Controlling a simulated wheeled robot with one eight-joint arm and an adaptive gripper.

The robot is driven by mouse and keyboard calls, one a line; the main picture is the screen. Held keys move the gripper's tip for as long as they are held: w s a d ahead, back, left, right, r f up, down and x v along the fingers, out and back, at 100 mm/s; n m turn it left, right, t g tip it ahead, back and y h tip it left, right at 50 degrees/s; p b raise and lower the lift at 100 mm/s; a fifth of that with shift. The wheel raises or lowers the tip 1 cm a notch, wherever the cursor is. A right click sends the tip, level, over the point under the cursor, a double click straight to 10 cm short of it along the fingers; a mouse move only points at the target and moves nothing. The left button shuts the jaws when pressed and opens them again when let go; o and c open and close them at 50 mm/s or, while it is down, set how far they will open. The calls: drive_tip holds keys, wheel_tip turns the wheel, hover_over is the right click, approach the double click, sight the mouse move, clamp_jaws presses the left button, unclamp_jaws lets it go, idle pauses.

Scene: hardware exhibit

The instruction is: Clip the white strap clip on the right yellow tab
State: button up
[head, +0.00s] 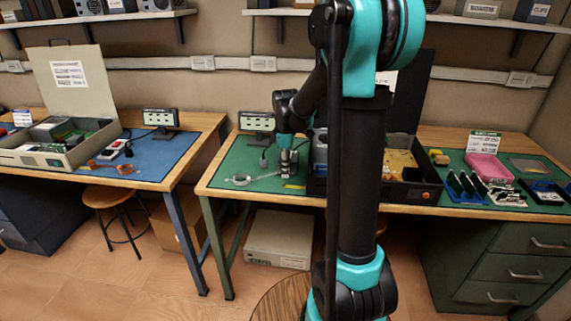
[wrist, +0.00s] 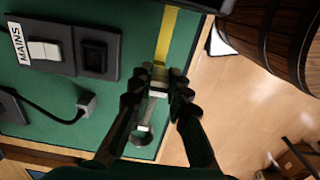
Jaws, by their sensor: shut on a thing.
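In the wrist view my gripper (wrist: 157,88) is closed around a small white clip (wrist: 157,93). A grey strap piece with a round ring end (wrist: 141,136) shows below the fingertips, between the fingers. A yellow strip (wrist: 165,38) on the green mat runs from the top edge down to the fingertips, in line with the clip. I cannot tell whether the clip touches it. In the head view my gripper (head: 287,168) is low over the green mat. A small yellow tab (head: 293,187) lies just below it, and a pale looped piece (head: 241,180) lies to its left.
A black switch panel labelled MAINS (wrist: 58,47) and a grey plug with a cable (wrist: 86,103) lie left of my gripper. The bench edge and a wooden barrel (wrist: 275,35) are to the right. An open dark case (head: 402,188) stands right of my gripper in the head view.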

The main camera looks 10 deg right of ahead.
drive_tip(key=shift+f, duration=0.55)
drive_tip(key=shift+f, duration=1.6)
idle(1.1)
drive_tip(key=o, duration=0.9)
drive_tip(key=shift+c, duration=0.2)
drive_tip(key=o, duration=0.3)
drive_tip(key=shift+r, duration=0.65)
idle(0.4)
drive_tip(key=shift+r, duration=3)
